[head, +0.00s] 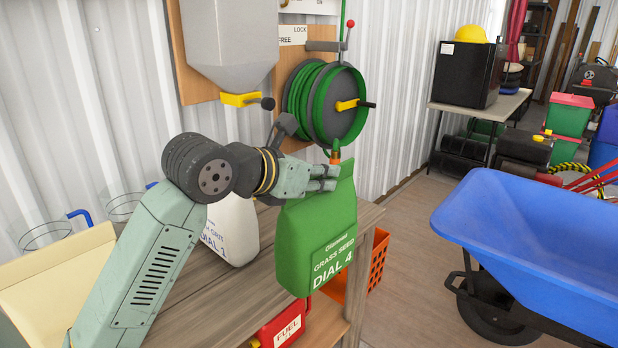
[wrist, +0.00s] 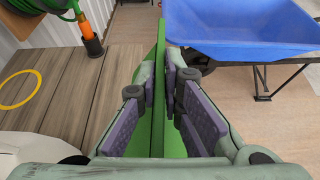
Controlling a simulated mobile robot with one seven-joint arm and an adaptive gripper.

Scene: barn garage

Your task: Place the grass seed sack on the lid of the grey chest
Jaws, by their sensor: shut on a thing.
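The green grass seed sack (head: 318,245) hangs upright from my gripper (head: 330,178) at the right end of the wooden workbench in the head view. My gripper is shut on the upper part of the sack. In the wrist view the sack (wrist: 157,110) is a thin green shape between the two finger pads of my gripper (wrist: 160,105). I cannot tell whether the sack's base touches anything. I cannot make out a grey chest in either view.
The workbench (head: 190,310) holds a white grit sack (head: 233,232). A red fuel can (head: 280,325) and an orange crate (head: 378,258) are low down by the bench. A hose reel (head: 327,100) hangs behind. A blue wheelbarrow (head: 535,240) stands right, with bare floor between.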

